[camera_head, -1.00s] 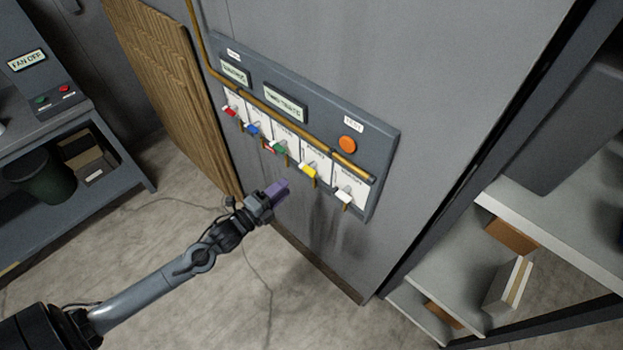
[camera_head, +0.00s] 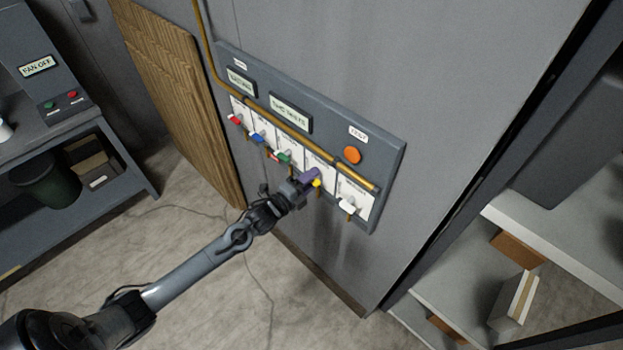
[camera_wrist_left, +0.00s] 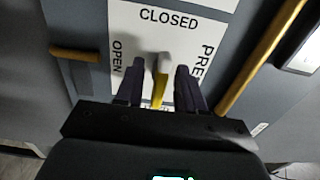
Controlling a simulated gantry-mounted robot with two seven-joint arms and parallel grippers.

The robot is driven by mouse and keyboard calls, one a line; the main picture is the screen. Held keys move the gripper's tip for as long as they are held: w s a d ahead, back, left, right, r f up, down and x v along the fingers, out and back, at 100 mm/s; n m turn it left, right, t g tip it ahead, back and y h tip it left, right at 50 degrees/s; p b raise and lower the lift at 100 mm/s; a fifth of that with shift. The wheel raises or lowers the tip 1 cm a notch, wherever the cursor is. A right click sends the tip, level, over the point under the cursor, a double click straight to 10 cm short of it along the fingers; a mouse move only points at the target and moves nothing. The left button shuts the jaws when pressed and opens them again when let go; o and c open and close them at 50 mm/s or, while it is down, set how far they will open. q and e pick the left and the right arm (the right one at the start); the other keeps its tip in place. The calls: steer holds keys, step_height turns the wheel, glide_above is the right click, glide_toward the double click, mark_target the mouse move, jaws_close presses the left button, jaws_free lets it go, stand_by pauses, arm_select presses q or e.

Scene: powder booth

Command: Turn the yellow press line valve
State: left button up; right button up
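The yellow valve handle (camera_head: 317,183) sits on a white plate in the wall panel, partly hidden by my left gripper (camera_head: 308,176). In the left wrist view the yellow handle (camera_wrist_left: 159,88) points toward the gripper from a pale hub. The dark fingers of the left gripper (camera_wrist_left: 160,76) stand apart, one on each side of the handle, with gaps visible. The plate (camera_wrist_left: 126,22) reads CLOSED at the top, OPEN at the left and "PRE" at the right, the rest hidden. My right gripper is not in view.
Red (camera_head: 234,119), blue (camera_head: 257,138), green (camera_head: 282,156) and white (camera_head: 347,209) valve handles flank the yellow one closely. An orange button (camera_head: 352,155) and a brass pipe (camera_head: 290,132) are above. Shelves (camera_head: 450,265) stand at right, a bench (camera_head: 60,135) at left.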

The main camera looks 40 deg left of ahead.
arm_select(q)
steer(key=shift+w, duration=0.1)
jaws_close()
steer(key=shift+n, duration=0.3)
steer(key=n+p, duration=0.2)
steer(key=n, duration=0.1)
steer(key=shift+r+n, duration=0.15)
steer(key=shift+n, duration=0.15)
steer(key=n+p, duration=0.2)
steer(key=n, duration=0.2)
steer(key=shift+n, duration=0.3)
steer(key=n+p, duration=0.3)
steer(key=n, duration=0.5)
steer(key=shift+n+p, duration=0.3)
steer(key=shift+p, duration=0.05)
steer(key=shift+f+n, duration=0.2)
steer(key=shift+n, duration=0.1)
